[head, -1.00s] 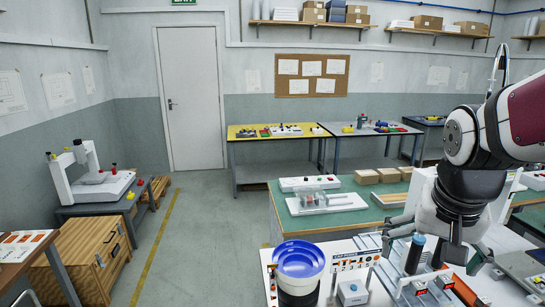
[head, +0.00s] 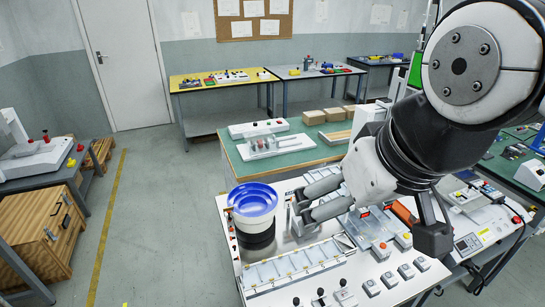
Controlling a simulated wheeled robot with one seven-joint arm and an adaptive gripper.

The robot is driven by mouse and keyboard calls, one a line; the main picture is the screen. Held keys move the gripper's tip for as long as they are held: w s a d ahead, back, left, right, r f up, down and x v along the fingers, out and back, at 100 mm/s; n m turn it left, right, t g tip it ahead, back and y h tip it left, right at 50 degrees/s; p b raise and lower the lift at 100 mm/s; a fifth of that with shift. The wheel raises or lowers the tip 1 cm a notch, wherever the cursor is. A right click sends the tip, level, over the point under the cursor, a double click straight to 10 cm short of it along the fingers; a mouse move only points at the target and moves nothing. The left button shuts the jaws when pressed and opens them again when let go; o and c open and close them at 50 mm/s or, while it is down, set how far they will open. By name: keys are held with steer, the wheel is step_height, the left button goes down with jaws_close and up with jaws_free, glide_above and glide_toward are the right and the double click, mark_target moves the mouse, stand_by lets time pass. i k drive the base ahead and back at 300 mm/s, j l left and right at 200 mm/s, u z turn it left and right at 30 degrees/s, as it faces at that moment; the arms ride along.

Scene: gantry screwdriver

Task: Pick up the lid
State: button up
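I cannot make out for certain which thing is the lid.
A segmented pale tray (head: 295,268) lies along the workstation's front, with several small button boxes (head: 388,280) to its right. A green-topped table (head: 290,152) stands behind. The floor (head: 165,215) to the left is clear.

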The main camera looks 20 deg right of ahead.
mark_target(371, 286)
steer(key=k+z, duration=0.1)
steer(key=z, duration=0.75)
